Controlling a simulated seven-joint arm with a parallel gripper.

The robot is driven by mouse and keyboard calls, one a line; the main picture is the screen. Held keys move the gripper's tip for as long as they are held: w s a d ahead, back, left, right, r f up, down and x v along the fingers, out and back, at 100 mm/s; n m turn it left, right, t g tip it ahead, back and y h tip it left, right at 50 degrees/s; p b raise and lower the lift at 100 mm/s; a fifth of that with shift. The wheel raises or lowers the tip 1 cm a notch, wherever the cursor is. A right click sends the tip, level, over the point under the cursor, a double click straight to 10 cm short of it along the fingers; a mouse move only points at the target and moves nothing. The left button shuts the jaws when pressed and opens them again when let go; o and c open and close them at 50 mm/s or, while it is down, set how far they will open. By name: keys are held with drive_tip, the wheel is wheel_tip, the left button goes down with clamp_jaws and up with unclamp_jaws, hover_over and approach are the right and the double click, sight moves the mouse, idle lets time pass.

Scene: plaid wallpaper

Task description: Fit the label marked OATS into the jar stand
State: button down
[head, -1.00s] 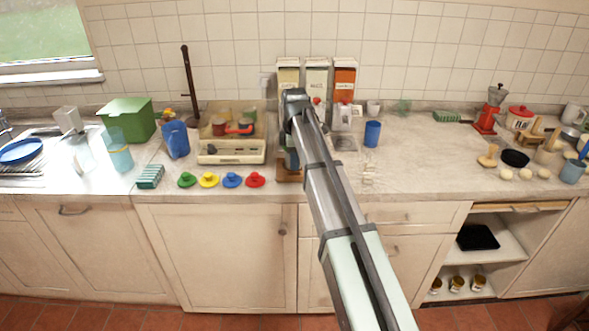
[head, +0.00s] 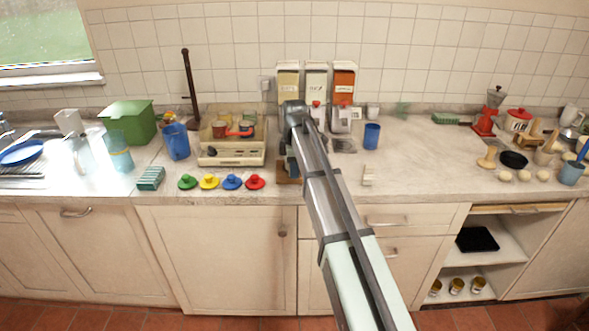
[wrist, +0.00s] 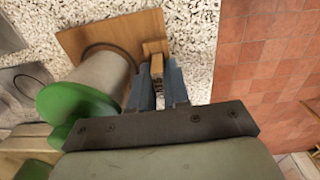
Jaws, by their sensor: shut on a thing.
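The jar stand (wrist: 95,38) is a flat wooden board in the wrist view, with a pale jar (wrist: 100,78) with a green lid on it. A small wooden block (wrist: 154,46) sits at the board's edge. My gripper (wrist: 158,78) is shut on a small wooden piece (wrist: 157,66), taken as the label; its end is at or very near the block. I cannot tell whether it is seated. Its lettering is not visible. In the head view the stand (head: 287,180) shows as a brown patch at the counter's front, partly hidden by my arm.
Several coloured knobbed lids (head: 232,181) lie left of the stand. A blue cup (head: 372,135) and a small cream piece (head: 368,176) are to the right. The counter's front edge is close.

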drive_tip(key=shift+s+d+f, duration=0.1)
drive_tip(key=shift+s+f, duration=0.15)
drive_tip(key=shift+f, duration=0.25)
drive_tip(key=shift+s+f, duration=0.2)
drive_tip(key=shift+f, duration=0.25)
drive_tip(key=c, duration=1.1)
unclamp_jaws()
drive_tip(key=shift+s, duration=0.1)
wheel_tip(320, 180, up, 13)
drive_tip(key=w, duration=0.1)
drive_tip(key=shift+r, duration=0.15)
drive_tip(key=shift+w, duration=0.1)
